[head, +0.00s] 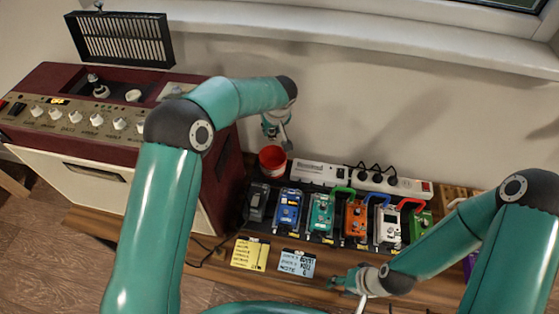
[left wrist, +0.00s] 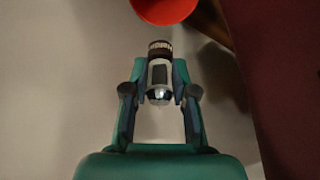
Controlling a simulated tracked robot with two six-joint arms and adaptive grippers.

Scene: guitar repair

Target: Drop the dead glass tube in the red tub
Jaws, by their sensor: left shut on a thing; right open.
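The red tub (head: 272,164) stands on the bench between the amplifier and the pedals, and part of it shows at the top of the left wrist view (left wrist: 165,8). My left gripper (head: 279,134) is above the tub in the head view. In the left wrist view my left gripper (left wrist: 159,95) is shut on the glass tube (left wrist: 159,75), which has a dark ringed base and a silvery end. The tube's base points toward the tub. My right gripper (head: 347,283) is open and empty, low by the bench's front edge.
A dark red amplifier (head: 140,92) stands at the left, its top open and a black grille (head: 121,40) raised behind it. Several pedals (head: 288,208) stand in a row right of the tub, with a power strip (head: 345,178) behind. Notes (head: 250,253) lie in front.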

